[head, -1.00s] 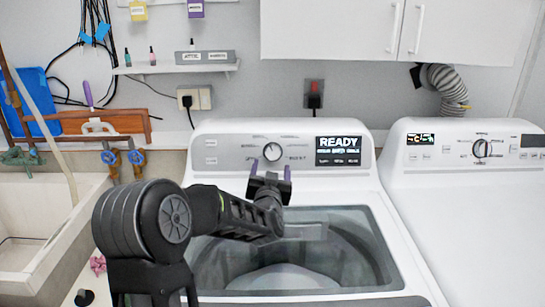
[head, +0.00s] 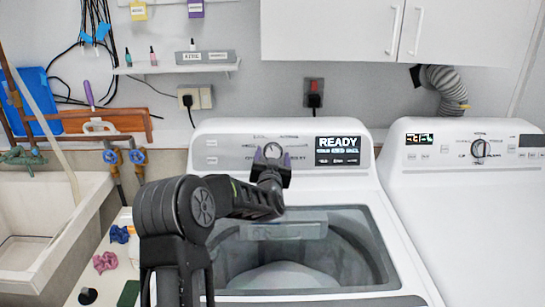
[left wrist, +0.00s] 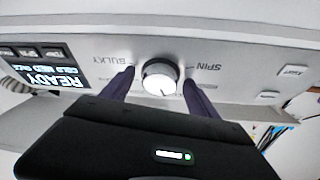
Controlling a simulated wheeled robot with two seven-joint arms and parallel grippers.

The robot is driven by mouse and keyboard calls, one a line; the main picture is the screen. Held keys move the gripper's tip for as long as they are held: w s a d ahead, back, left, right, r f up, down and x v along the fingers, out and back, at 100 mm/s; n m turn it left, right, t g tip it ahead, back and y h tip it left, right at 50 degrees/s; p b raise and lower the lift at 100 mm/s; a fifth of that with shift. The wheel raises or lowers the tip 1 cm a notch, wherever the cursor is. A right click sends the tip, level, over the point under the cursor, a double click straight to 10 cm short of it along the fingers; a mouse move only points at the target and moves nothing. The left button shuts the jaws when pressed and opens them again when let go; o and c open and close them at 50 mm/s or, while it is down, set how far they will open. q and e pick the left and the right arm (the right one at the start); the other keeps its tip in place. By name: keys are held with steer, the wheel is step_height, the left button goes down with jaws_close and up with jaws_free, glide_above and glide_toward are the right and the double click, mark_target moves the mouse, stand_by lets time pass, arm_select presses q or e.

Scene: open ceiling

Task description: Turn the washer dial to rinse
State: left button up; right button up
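The washer (head: 207,170) is white, with a silver control panel along its back. Its round dial (head: 272,150) shows between the fingers of my left gripper (head: 272,156). In the left wrist view, which is upside down, the dial (left wrist: 160,76) is white-faced with a small dark mark near its lower edge. My left gripper (left wrist: 158,82) is open there, with one purple finger on each side of the dial. Narrow gaps seem to remain; contact is not clear. The labels SPIN and BULKY flank the dial; I cannot read a rinse label. My right gripper is not in view.
The washer's display (head: 338,151) reads READY. The washer's top opening (head: 300,255) is below my left arm. A second white machine (head: 440,190) stands at the right, and a sink (head: 40,215) at the left. A shelf (head: 180,68) hangs above.

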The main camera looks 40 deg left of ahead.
arm_select(q)
steer(key=c, duration=1.3)
steer(key=n+b, duration=0.2)
steer(key=n+g+y+b, duration=0.1)
steer(key=n+b, duration=0.1)
steer(key=shift+w+d+f, duration=0.15)
steer(key=shift+d+f, duration=0.05)
steer(key=n+g+y+b, duration=0.1)
steer(key=n, duration=0.2)
steer(key=shift+w+r, duration=0.1)
steer(key=shift+d+r+n+g+y, duration=0.1)
steer(key=shift+n+g+y, duration=0.25)
steer(key=shift+n, duration=0.7)
steer(key=shift+r+n+g+y, duration=0.15)
steer(key=shift+n+g, duration=0.3)
steer(key=shift+n, duration=0.6)
steer(key=shift+f, duration=0.1)
steer(key=o, duration=1.4)
steer(key=shift+c, duration=0.2)
